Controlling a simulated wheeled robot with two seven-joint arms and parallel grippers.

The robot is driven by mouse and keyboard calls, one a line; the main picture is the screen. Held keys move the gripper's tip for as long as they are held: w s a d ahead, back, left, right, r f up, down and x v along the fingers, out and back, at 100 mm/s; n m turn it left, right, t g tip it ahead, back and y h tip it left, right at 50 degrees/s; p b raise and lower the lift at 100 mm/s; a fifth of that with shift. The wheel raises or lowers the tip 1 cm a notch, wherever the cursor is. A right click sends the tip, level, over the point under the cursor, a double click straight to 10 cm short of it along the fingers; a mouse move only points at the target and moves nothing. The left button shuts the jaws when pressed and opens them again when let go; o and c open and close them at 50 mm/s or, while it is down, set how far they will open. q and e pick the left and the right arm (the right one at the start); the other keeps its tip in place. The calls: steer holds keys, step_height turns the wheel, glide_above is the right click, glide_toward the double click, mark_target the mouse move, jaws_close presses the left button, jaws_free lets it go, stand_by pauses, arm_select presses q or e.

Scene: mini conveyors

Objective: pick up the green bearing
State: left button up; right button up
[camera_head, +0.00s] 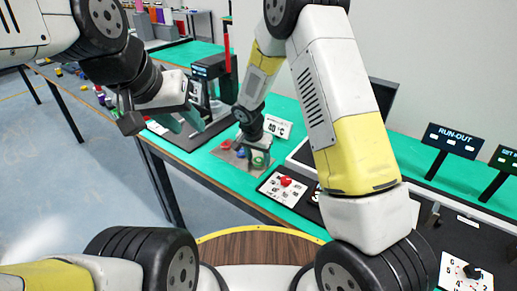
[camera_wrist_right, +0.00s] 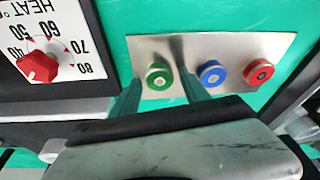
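The green bearing (camera_wrist_right: 158,77) sits at one end of a grey metal plate (camera_wrist_right: 200,45), in line with a blue bearing (camera_wrist_right: 212,74) and a red bearing (camera_wrist_right: 258,73). My right gripper (camera_wrist_right: 160,80) is open, with the green bearing between its fingertips in the wrist view; I cannot tell whether they touch it. In the head view, my right gripper (camera_head: 256,153) points down over the plate and partly hides the green bearing (camera_head: 259,161). My left gripper (camera_head: 184,124) is open and empty, raised to the left of the plate.
A white dial panel with a red knob (camera_head: 286,181) lies in front of the plate; its knob also shows in the wrist view (camera_wrist_right: 38,67). The blue bearing is close beside one right finger. A RUN-OUT sign (camera_head: 453,141) stands at the right. Green table surface surrounds the plate.

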jaws_close()
steer(key=shift+r, duration=0.15)
